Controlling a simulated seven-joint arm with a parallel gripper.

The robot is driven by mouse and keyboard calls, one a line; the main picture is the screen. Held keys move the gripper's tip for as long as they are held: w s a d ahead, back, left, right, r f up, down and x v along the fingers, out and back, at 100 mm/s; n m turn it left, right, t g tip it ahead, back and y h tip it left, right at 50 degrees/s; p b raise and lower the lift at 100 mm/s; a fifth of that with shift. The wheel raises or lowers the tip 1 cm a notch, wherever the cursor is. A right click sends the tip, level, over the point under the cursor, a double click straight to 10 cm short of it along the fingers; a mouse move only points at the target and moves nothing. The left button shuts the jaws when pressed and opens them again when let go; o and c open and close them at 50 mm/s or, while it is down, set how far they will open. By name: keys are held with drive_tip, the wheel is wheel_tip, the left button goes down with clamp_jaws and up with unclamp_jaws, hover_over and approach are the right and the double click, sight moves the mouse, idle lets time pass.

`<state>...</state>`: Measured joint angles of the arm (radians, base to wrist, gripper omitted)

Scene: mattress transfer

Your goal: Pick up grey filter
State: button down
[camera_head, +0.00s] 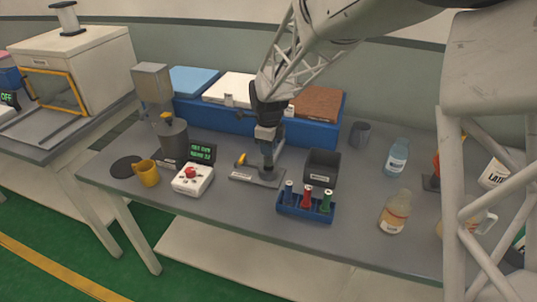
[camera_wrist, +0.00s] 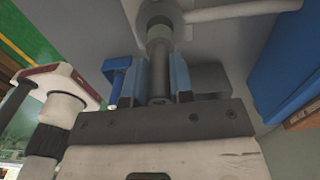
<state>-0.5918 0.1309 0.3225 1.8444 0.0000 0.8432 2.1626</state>
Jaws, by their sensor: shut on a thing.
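My gripper (camera_head: 268,134) is over the middle of the grey table, pointing down at a grey fixture (camera_head: 256,177) with a flat base and a yellow knob. In the wrist view, the blue fingers of my gripper (camera_wrist: 157,80) are shut on the grey filter (camera_wrist: 158,55), a dark grey cylinder between them. The filter's far end lines up with a round grey part of the fixture (camera_wrist: 160,15); I cannot tell whether they touch. In the head view the filter is mostly hidden by the gripper.
A blue rack (camera_head: 300,212) with blue, red and green cylinders stands in front right, beside a black bin (camera_head: 321,167). A white box with a red button (camera_head: 192,179) is left. A blue container (camera_head: 225,121) stands behind. Bottles (camera_head: 395,212) are right.

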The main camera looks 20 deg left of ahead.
drive_tip(key=shift+r, duration=2.85)
